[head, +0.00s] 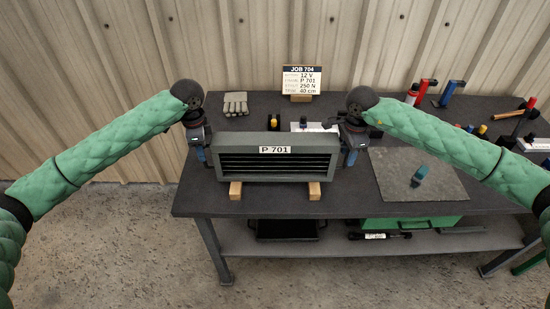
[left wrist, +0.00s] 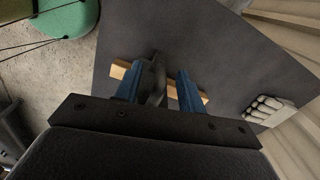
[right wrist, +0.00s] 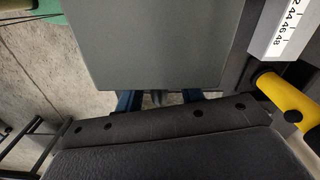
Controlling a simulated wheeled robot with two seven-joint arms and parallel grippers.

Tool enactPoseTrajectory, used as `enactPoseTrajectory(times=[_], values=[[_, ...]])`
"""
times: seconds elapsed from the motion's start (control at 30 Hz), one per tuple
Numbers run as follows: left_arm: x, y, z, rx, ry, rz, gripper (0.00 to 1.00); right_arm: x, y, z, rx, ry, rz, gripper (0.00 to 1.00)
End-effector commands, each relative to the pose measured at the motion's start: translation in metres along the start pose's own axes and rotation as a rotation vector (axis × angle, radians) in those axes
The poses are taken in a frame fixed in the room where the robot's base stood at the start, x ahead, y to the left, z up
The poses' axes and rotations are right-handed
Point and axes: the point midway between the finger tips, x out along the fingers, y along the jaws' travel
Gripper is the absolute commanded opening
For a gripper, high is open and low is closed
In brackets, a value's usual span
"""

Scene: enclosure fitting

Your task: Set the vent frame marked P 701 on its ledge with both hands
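The vent frame marked P 701 (head: 310,171) is a grey box with dark slats and a white label. It appears upright on two wooden blocks (head: 235,190) (head: 314,191) on the dark bench. My left gripper (head: 203,157) is at its left end and my right gripper (head: 350,157) at its right end. In the left wrist view, blue fingers (left wrist: 157,88) stand apart with a dark bar between them and gaps beside it. In the right wrist view, the frame's grey surface (right wrist: 155,45) partly hides the parted fingers (right wrist: 159,99). I cannot make out the ledge.
The job card (head: 301,80) stands at the back. Grey gloves (head: 236,104) lie behind my left gripper. A grey mat (head: 440,190) with a brush-like tool (head: 420,174) lies to the right. Clamps and other tools fill the far right. A green case (head: 410,222) is below.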

Motion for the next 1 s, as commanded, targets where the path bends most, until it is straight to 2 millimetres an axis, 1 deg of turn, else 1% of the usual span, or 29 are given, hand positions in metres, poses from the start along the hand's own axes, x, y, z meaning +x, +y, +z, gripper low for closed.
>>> enactPoseTrajectory(times=[0.1, 0.2, 0.53, 0.57, 0.6, 0.73, 0.77, 1.0], values=[[0.011, 0.001, 0.0, 0.001, 0.0, 0.001, 0.4, 0.01, 0.0, 0.0, 0.0, -0.001, -0.001, 0.38], [0.016, 0.001, 0.0, 0.001, 0.0, 0.0, 0.4, 0.015, -0.001, 0.0, 0.0, 0.0, -0.001, 0.38], [0.018, 0.0, 0.0, 0.001, 0.0, 0.0, 0.4, 0.018, 0.0, 0.0, 0.0, 0.0, -0.001, 0.38], [0.018, 0.0, 0.0, 0.001, 0.0, 0.0, 0.36, 0.018, 0.0, 0.0, 0.0, 0.0, -0.001, 0.34], [0.018, 0.0, 0.0, 0.001, 0.0, 0.0, 0.28, 0.018, 0.0, 0.0, 0.0, 0.0, -0.001, 0.26], [0.018, 0.0, 0.0, 0.001, 0.0, 0.0, 0.02, 0.018, 0.0, 0.0, 0.0, 0.0, -0.001, 0.01], [0.018, 0.0, 0.0, 0.001, 0.0, 0.0, 0.0, 0.018, 0.0, 0.0, 0.0, 0.0, -0.001, 0.0], [0.018, 0.0, 0.0, 0.0, 0.0, 0.0, 0.0, 0.018, -0.001, 0.0, 0.0, 0.0, -0.002, 0.0]])
